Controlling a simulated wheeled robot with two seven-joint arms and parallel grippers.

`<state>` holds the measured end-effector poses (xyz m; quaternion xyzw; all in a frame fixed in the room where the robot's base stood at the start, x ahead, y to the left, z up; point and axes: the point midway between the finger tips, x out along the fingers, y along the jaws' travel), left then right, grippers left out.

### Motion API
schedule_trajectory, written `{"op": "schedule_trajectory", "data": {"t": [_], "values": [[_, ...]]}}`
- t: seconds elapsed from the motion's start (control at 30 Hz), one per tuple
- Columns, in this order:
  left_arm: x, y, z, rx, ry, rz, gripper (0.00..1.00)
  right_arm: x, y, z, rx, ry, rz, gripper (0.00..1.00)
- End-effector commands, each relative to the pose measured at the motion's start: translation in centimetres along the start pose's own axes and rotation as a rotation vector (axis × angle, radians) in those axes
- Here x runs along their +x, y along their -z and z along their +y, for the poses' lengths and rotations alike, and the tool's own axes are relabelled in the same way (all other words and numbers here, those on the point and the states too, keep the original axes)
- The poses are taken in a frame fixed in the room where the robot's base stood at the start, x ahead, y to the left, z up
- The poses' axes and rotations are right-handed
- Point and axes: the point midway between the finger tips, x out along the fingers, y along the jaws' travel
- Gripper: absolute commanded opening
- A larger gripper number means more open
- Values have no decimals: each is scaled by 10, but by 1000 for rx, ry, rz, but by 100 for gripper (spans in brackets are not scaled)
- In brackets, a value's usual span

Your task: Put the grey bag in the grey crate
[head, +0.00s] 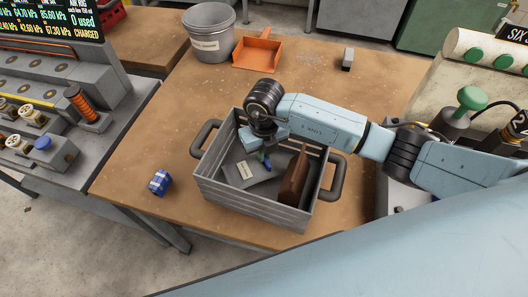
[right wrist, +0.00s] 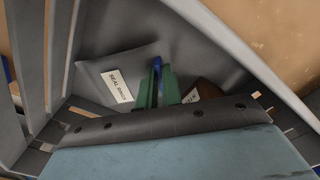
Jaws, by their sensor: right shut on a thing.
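The grey crate (head: 248,207), slatted with two dark handles, stands on the brown table. The grey bag (head: 237,177) with a white label lies inside it, at the left of the crate. In the right wrist view the bag (right wrist: 95,80) shows its label near the fingers. My right gripper (head: 265,161) reaches down into the crate; its green fingers (right wrist: 159,82) are shut at the bag's edge, with a narrow blue strip showing by them. The bag's lower side is partly hidden. My left gripper is not in view.
A brown item (head: 294,178) stands upright in the crate's right part. A blue patterned block (head: 159,182) lies left of the crate. A grey bucket (head: 208,45), an orange dustpan (head: 258,52) and a small grey block (head: 347,59) are behind.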

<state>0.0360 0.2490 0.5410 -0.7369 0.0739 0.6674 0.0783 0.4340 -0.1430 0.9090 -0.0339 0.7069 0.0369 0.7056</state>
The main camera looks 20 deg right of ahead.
Motion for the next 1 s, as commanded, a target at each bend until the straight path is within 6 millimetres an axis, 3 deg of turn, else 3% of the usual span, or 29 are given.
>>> {"op": "schedule_trajectory", "data": {"t": [0.37, 0.4, 0.57, 0.87, 1.0], "values": [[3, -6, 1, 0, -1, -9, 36, 6, -1, 0, 0, 0, -2, 0], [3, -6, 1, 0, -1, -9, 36, 7, 0, 0, 0, 0, -2, 8], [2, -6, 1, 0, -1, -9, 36, 6, 0, 0, 0, 0, -2, 29], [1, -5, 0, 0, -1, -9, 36, 5, 0, 0, 0, 0, -2, 29], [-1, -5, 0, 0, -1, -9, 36, -8, -2, 0, 0, -1, -5, 29]]}}
